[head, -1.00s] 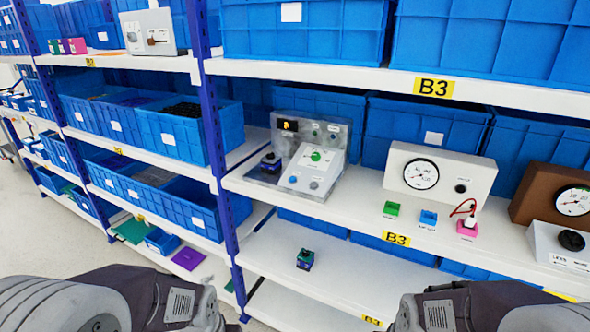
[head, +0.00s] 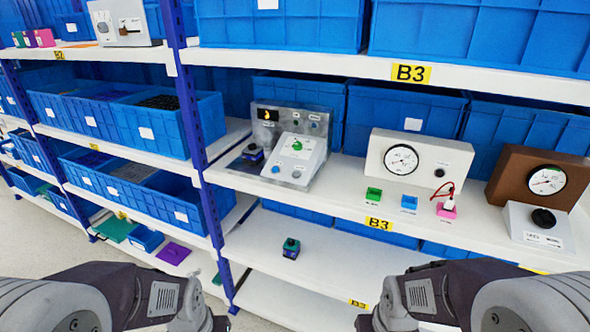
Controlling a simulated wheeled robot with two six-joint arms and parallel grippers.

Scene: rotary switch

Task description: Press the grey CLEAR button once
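A grey panel with a sloped white control box (head: 302,150) stands on the middle shelf. The box has a green knob (head: 297,145) on its upper face. Below the knob are a blue button (head: 276,169) and, to its right, a small grey button (head: 296,174); their labels are too small to read. My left gripper (head: 207,318) and my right gripper (head: 372,321) are low at the bottom edge, well below and apart from the box. Their fingers are not clearly shown, so I cannot tell whether they are open or shut.
A dark rotary device (head: 252,153) sits left of the box. A white gauge box (head: 418,160) and a brown gauge box (head: 540,178) stand to the right. Green, blue and pink blocks lie near the shelf edge. A blue post (head: 206,190) rises left of the panel.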

